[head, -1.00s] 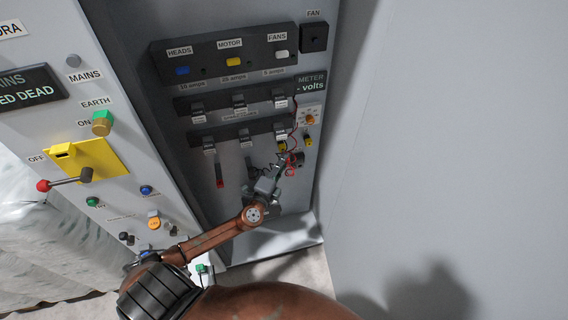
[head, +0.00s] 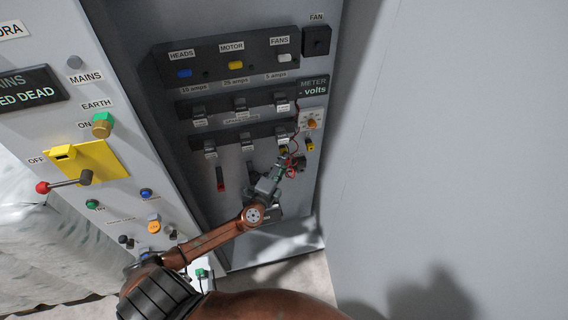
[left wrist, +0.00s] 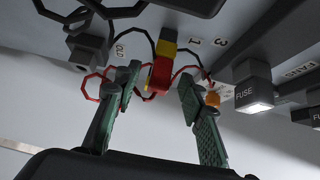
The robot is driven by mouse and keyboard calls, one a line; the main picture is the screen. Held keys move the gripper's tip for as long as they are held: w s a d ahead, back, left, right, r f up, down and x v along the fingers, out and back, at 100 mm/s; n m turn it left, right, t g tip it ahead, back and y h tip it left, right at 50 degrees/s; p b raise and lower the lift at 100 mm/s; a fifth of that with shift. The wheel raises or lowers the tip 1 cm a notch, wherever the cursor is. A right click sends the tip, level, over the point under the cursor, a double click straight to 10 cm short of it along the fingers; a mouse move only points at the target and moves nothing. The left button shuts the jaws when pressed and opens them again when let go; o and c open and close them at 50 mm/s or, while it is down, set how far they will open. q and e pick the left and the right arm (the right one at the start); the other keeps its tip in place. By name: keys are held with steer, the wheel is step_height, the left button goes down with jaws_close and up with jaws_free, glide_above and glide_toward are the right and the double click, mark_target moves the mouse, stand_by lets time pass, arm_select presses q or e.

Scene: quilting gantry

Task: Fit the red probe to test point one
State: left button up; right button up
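The red probe (left wrist: 160,72), a red body beside a yellow and dark piece, shows in the left wrist view between my left gripper's fingertips, with red wire looped around it. My left gripper (left wrist: 159,82) is open, its two green fingers apart on either side of the probe, with gaps visible. In the head view my left gripper (head: 284,170) is at the lower right of the panel, by the red wire, and covers the probe. Labels "1" (left wrist: 190,42) and "3" (left wrist: 221,44) show on the panel; I cannot tell which contact is test point one. My right gripper is not in view.
The meter display (head: 312,87) reads "- volts" above an orange dial (head: 311,124). Rows of fuse holders (head: 240,104) are above my left gripper. A dark block (left wrist: 88,45) stands left of the fingers. The cabinet's right wall (head: 335,130) is close.

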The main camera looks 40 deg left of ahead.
arm_select(q)
steer(key=s+d, duration=0.2)
steer(key=s, duration=0.9)
steer(key=shift+s, duration=0.4)
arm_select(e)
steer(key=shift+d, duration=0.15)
arm_select(q)
steer(key=shift+a, duration=0.1)
